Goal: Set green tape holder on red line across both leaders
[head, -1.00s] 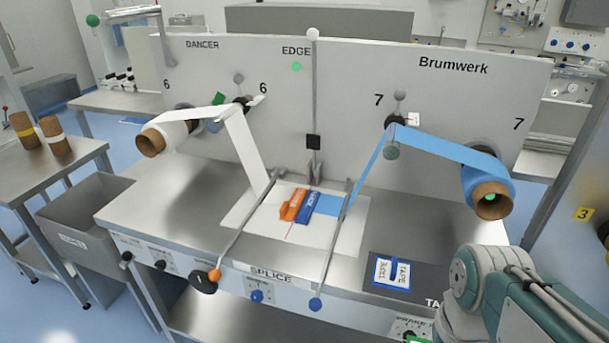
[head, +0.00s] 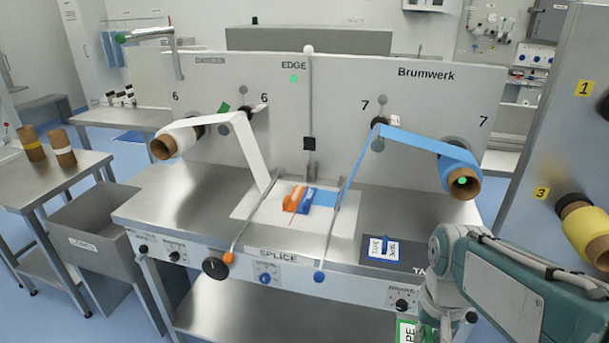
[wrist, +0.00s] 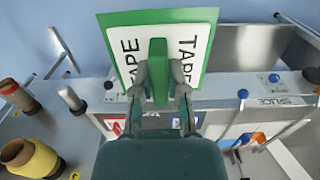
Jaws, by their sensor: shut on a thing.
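The green tape holder (wrist: 206,58), a green plate with a white TAPE label and a raised green grip, is held by my gripper (wrist: 160,82), shut on that grip. In the head view a part of the holder (head: 404,330) shows at the bottom edge, in front of the bench and below its top. The red line (head: 291,219) runs on the white splice plate (head: 250,207); only its front part shows. The white leader (head: 249,150) comes down from the left and the blue leader (head: 325,199) from the right.
Two rods with an orange knob (head: 228,258) and a blue knob (head: 319,277) flank the splice plate. A blue tape holder (head: 380,249) lies on the dark pad at right. A grey bin (head: 85,225) stands left. A panel with a yellow roll (head: 588,235) stands right.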

